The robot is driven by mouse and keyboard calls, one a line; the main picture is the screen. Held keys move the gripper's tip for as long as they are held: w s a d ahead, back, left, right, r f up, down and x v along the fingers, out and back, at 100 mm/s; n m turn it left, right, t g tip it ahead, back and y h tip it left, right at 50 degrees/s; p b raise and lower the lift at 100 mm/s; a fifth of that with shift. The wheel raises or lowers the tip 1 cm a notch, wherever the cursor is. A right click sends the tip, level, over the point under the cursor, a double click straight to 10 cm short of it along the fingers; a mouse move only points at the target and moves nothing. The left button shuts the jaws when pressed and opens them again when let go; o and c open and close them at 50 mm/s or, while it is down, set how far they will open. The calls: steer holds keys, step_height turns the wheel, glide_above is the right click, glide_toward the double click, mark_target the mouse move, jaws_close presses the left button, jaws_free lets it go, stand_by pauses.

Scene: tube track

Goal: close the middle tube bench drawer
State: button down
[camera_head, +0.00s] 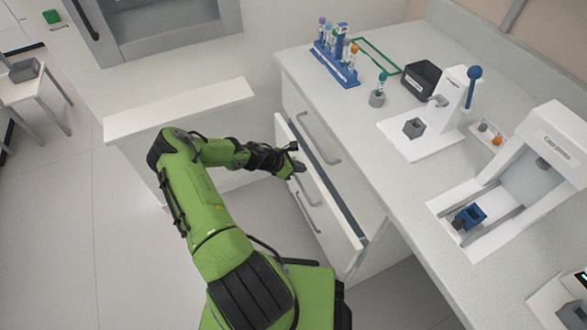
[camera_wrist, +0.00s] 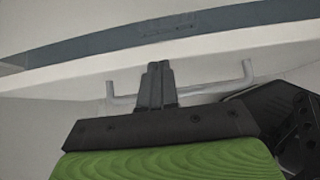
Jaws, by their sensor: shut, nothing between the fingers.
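The middle drawer (camera_head: 330,210) of the tube bench stands partly open in the head view, its pale front away from the bench with a dark gap behind its top edge. In the wrist view its front (camera_wrist: 75,75) crosses the picture, with a grey bar handle (camera_wrist: 210,91) on it. My gripper (camera_head: 301,168) is at the outer side of this front, near its far end. In the wrist view my gripper (camera_wrist: 160,68) has its fingers together and empty, overlapping the handle bar. I cannot tell whether the fingertips touch the front.
The drawer above, with its own handle (camera_head: 319,139), looks closed. The bench top (camera_head: 345,110) carries a blue tube rack (camera_head: 336,62), a dark bin (camera_head: 421,79) and white devices. Floor is clear in front of the bench.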

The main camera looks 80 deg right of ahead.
stand_by(0.4)
steer(key=w+a+f+p+v, duration=0.1)
steer(key=p+v, duration=0.1)
steer(key=v, duration=0.4)
steer(key=w+f+p+v, duration=0.1)
steer(key=v, duration=0.6)
steer(key=g+h, duration=0.3)
steer(key=g, duration=0.2)
glide_toward(322, 197)
steer(key=shift+y, duration=0.3)
steer(key=b+x, duration=0.1)
steer(key=x, duration=0.4)
steer(key=shift+s+d, duration=0.2)
steer(key=shift+s, duration=0.05)
steer(key=shift+s+d, duration=0.3)
steer(key=shift+s, duration=0.1)
